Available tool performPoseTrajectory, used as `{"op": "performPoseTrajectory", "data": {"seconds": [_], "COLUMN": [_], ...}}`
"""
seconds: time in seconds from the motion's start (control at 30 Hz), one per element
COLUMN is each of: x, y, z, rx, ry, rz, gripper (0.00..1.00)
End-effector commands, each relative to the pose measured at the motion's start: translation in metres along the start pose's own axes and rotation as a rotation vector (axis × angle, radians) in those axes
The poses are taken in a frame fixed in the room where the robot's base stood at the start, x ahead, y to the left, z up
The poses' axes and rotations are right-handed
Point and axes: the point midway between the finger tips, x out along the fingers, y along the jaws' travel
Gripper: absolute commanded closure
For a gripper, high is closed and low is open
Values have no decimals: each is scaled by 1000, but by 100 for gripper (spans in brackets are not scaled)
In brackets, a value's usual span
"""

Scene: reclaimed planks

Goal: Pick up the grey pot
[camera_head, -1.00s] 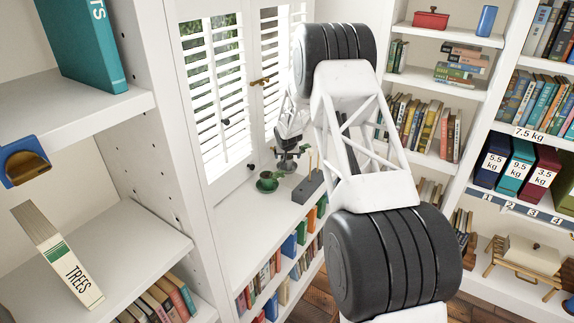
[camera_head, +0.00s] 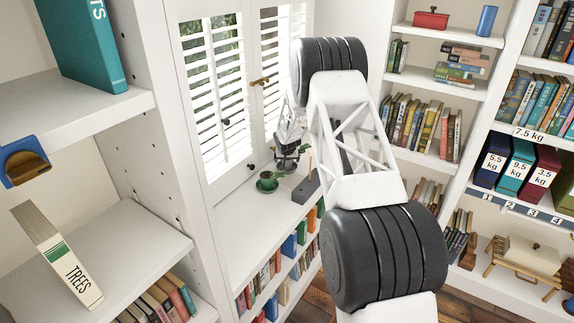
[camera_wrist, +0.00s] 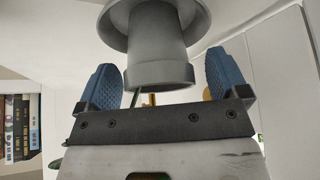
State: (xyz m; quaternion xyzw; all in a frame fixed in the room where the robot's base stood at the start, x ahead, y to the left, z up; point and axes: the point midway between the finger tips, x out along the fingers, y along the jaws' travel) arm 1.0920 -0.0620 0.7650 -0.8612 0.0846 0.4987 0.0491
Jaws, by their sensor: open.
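The grey pot (camera_wrist: 160,40) fills the top middle of the wrist view, a round body with a wider flared part cut off by the top edge. My gripper (camera_wrist: 161,62) is open, with one blue pad on each side of the pot and visible gaps between. I see no contact. In the head view my gripper (camera_head: 286,160) is small, low over the white ledge by the window, and I cannot make out the grey pot there.
A green pot with a plant (camera_head: 268,181) stands on the ledge (camera_head: 238,215) just left of my gripper. A dark grey block (camera_head: 305,188) with thin sticks lies to its right. Shuttered windows (camera_head: 218,95) rise close behind. Books fill the shelves below.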

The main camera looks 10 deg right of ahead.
Motion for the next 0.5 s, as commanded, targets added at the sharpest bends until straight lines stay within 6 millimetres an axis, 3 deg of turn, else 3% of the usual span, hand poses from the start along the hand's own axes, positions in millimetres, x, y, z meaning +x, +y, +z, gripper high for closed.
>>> {"op": "performPoseTrajectory", "data": {"seconds": [0.17, 0.5], "x": [0, 0], "y": [0, 0], "z": [0, 0], "rx": [0, 0], "ry": [0, 0], "rz": [0, 0], "gripper": [9, 61]}}
